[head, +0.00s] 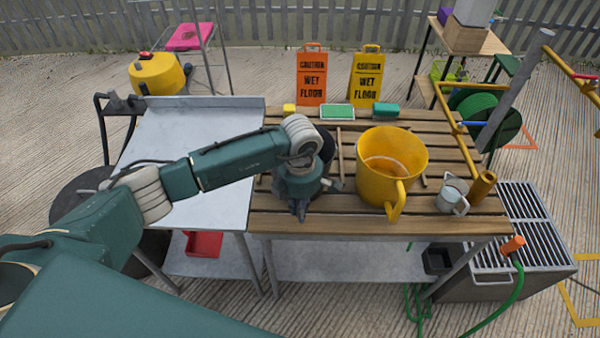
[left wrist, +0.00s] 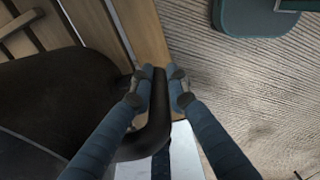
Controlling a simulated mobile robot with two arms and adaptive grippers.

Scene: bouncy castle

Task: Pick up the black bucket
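The black bucket (head: 327,148) stands on the slatted wooden table, mostly hidden behind my left arm in the head view. In the left wrist view the bucket's dark body (left wrist: 50,105) fills the left side, and its handle loops out toward the middle. My left gripper (head: 298,212) points down at the bucket's near side. In the left wrist view its two fingers (left wrist: 161,82) lie close on either side of the handle, shut on it. My right gripper is in neither view.
A yellow bucket (head: 385,178) stands right of my left gripper, with a small grey watering can (head: 452,195) beyond it. A bare metal table (head: 190,135) adjoins at left. Orange (head: 311,75) and yellow (head: 366,78) wet-floor signs stand at the back.

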